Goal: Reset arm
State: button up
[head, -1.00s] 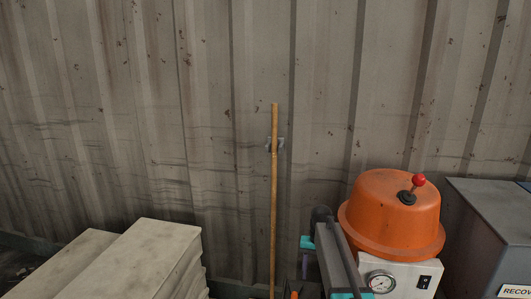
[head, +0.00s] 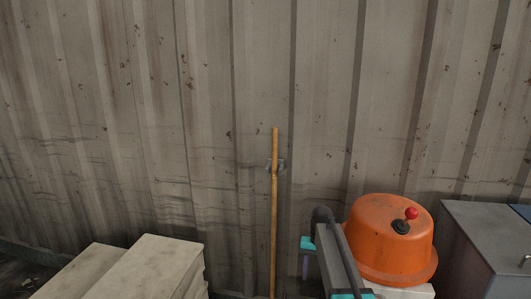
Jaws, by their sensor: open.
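Part of my own arm (head: 335,258) shows at the bottom, right of centre. It has grey links, a dark tube along it and teal joint caps. It stands in front of the wall, just left of the orange dome in the picture. My gripper's fingers do not show in the head view, so I cannot see them or anything between them.
An orange dome (head: 385,238) with a red-knobbed lever (head: 410,213) sits on a white box (head: 405,292). A grey box (head: 465,250) is at the right edge. A wooden pole (head: 274,215) stands by the corrugated wall (head: 180,90). Pale slabs (head: 150,265) are stacked lower left.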

notch_tip(320, 180, up, 7)
jog(key=p, duration=0.6)
jog(key=shift+r+p, duration=0.4)
jog(key=shift+p, duration=0.1)
jog(key=shift+s, duration=0.45)
jog(key=shift+s, duration=0.15)
